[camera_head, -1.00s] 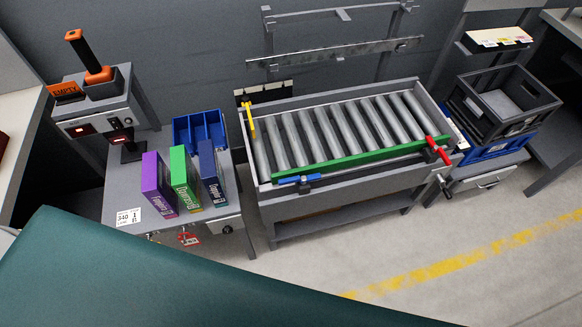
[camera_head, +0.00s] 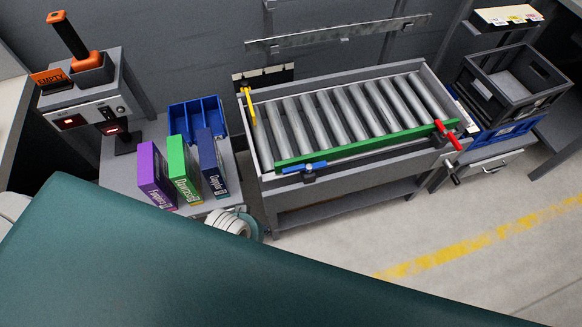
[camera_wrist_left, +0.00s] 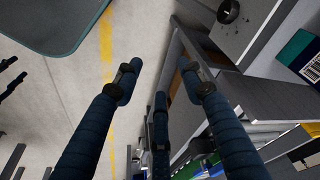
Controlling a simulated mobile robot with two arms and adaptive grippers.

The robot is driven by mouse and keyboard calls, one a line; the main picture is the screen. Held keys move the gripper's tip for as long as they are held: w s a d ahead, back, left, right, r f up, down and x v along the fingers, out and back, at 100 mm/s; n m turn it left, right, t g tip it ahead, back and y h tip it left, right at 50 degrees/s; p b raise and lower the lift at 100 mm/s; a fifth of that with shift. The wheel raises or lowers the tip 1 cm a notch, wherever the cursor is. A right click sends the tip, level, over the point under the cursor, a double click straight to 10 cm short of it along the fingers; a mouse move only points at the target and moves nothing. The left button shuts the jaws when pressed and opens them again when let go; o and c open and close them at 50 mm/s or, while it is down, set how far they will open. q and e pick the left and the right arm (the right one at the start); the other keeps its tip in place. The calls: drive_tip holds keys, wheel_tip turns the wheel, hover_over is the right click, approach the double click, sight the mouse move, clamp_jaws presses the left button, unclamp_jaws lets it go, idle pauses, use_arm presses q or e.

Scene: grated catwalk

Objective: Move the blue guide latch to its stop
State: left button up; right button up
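The blue guide latch (camera_head: 304,168) sits at the left end of the green guide bar (camera_head: 365,146), on the front edge of the roller conveyor (camera_head: 350,112). A small black knob shows below the latch. In the left wrist view my left gripper (camera_wrist_left: 160,84) has its dark blue fingers spread with nothing between them. It hangs above the floor and a grey cabinet edge. In the head view only a white, rounded part of my arm shows, left of the conveyor; the fingers are hidden. Dark finger-like shapes at the left wrist view's left edge may be my right gripper; I cannot tell.
A red lever (camera_head: 447,135) is at the conveyor's right end and a yellow lever (camera_head: 248,106) at its left. Purple, green and navy boxes (camera_head: 184,169) stand on the left table near a blue bin (camera_head: 197,117). Black crate (camera_head: 510,84) stands right. Front floor is clear.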

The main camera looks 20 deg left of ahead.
use_arm(q)
drive_tip(key=w+d+r+m+h+b, duration=0.1)
drive_tip(key=w+d+r+m, duration=0.2)
drive_tip(key=w+d+r, duration=0.3)
drive_tip(key=w+d+r+m+h, duration=0.1)
drive_tip(key=w+d+r+m, duration=0.3)
drive_tip(key=r, duration=0.4)
wheel_tip(320, 180, up, 5)
drive_tip(key=m+g+y, duration=0.2)
drive_tip(key=g+y, duration=0.1)
hover_over(291, 171)
wheel_tip(291, 171, down, 11)
drive_tip(key=shift+w+r, duration=0.1)
clamp_jaws()
